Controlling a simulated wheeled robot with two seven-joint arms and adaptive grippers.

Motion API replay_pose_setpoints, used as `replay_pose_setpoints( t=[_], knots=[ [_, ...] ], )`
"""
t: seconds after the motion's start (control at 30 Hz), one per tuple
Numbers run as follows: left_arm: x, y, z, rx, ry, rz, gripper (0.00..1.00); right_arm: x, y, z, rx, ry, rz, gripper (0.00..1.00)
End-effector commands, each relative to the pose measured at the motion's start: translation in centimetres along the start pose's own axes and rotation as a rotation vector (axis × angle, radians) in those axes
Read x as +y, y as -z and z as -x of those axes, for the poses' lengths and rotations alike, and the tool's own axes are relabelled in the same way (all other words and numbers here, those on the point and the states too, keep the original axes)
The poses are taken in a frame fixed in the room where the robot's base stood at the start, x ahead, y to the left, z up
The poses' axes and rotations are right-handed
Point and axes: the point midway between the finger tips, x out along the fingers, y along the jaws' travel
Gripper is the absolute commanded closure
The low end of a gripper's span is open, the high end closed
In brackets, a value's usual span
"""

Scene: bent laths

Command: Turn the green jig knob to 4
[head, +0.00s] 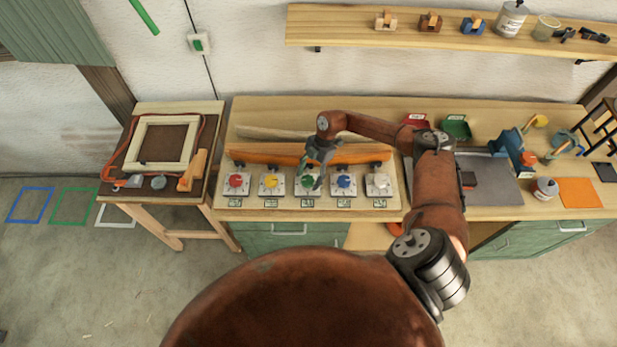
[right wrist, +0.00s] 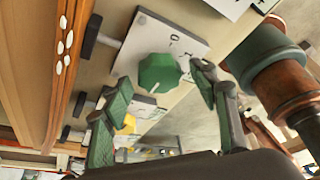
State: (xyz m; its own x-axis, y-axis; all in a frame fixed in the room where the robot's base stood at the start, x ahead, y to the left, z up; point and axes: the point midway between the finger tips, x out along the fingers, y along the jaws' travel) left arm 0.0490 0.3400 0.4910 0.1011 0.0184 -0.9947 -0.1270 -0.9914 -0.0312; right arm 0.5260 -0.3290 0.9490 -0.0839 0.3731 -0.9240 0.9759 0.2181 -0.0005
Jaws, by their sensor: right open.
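The green jig knob (head: 306,181) sits on a white dial plate in the middle of the row of knobs on the bench. In the right wrist view the faceted green knob (right wrist: 160,73) shows close up, with a 0 and other marks on its plate. I cannot read which number it points to. My right gripper (head: 314,178) is over the knob from above. In the right wrist view its green-padded fingers (right wrist: 161,80) are spread apart, one on each side of the knob, with no clear contact. My left gripper is not in view.
Red (head: 235,181), yellow (head: 271,182), blue (head: 344,182) and white (head: 380,181) knobs flank the green one. Bent orange laths (head: 270,153) lie behind the row, with black clamps along them. A side table (head: 150,193) stands at the left.

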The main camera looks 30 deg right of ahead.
Motion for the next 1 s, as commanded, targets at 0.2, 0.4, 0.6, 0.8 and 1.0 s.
replay_pose_setpoints(
  t=[0.2, 0.4, 0.6, 0.8, 1.0],
  knots=[
    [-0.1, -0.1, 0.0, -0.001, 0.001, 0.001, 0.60, 0.1, 0.0, 0.9, -0.001, -0.002, 0.000, 0.46],
    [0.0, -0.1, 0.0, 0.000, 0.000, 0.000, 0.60, 0.1, -0.1, 4.4, -0.003, -0.004, 0.000, 0.46],
    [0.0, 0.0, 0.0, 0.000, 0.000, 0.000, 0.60, 0.1, -0.1, 8.5, -0.003, -0.002, 0.000, 0.46],
    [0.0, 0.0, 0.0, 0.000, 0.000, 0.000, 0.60, 0.1, 0.0, 11.2, -0.001, -0.002, 0.000, 0.46],
    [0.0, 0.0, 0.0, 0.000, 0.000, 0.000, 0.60, 0.0, 0.0, 12.0, 0.000, 0.000, 0.000, 0.46]
  ],
)
